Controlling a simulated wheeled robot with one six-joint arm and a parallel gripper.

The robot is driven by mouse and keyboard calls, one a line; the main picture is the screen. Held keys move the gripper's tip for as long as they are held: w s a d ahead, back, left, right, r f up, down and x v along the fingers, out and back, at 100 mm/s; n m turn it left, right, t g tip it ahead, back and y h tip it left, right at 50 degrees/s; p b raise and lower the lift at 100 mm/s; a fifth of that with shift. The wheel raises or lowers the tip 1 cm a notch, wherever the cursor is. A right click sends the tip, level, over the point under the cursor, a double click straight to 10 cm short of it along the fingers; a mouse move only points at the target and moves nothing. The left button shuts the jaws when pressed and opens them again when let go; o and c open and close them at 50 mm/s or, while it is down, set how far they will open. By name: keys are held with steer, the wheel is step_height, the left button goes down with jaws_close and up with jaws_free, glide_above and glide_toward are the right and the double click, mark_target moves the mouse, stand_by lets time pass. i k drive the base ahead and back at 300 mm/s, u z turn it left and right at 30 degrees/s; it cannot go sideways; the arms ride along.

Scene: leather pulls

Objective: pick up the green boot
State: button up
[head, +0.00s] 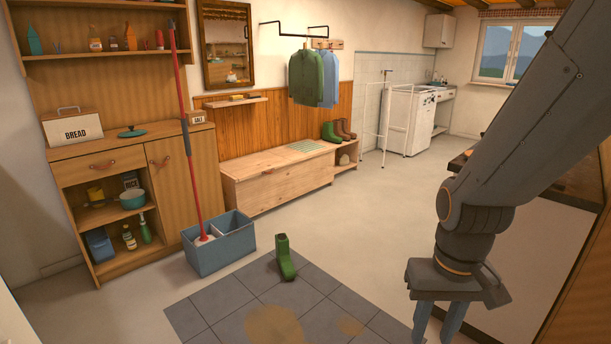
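Another green boot (330,132) is on the low bench at the back, beside brown boots. My gripper (437,328) hangs pointing down at the lower right, to the right of the boot on the tiles and well apart from it. Its two fingers are spread with a gap between them, and I see nothing held. The fingertips run to the bottom edge of the picture.
A blue-grey mop bucket (221,248) with a red-handled mop (187,140) stands left of the tiled boot. A wooden bench (275,180) lines the back wall and a cabinet (178,180) stands left. The tiles (215,312) have brown stains. Floor right of the boot is clear.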

mark_target(284, 258)
steer(key=u, duration=0.25)
steer(key=i, duration=1.7)
steer(key=z, duration=0.5)
steer(key=i, duration=0.7)
steer(key=u, duration=0.75)
steer(key=i, duration=0.6)
steer(key=u, duration=0.5)
